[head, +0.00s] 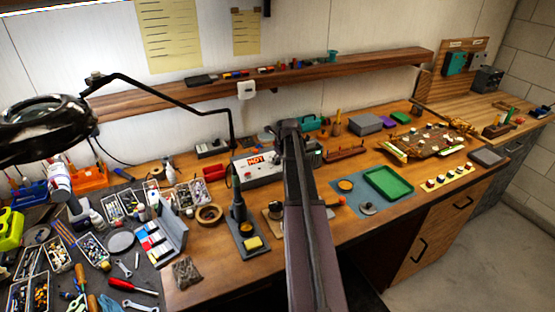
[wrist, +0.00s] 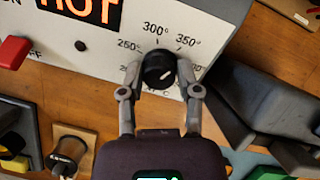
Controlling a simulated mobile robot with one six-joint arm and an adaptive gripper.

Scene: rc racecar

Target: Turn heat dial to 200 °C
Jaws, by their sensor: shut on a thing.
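The heat dial (wrist: 157,62) is a round black knob on the light front panel of a control box (wrist: 100,58), with a small white mark on its face. Printed marks of 250°, 300° and 350° stand around its upper side. My gripper (wrist: 159,76) is shut on the dial, one finger at each side. The dial's lower edge and the marks below it are partly covered, and I cannot read its exact setting. In the head view the box (head: 250,172) stands on the bench, partly behind my arm, which hides the dial and gripper.
A lit orange HOT display (wrist: 80,10) and a red switch (wrist: 14,50) are on the same panel. Dark grey blocks (wrist: 245,115) lie close at the right in the wrist view. A soldering iron stand (head: 243,225) and a green tray (head: 388,184) stand on the bench.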

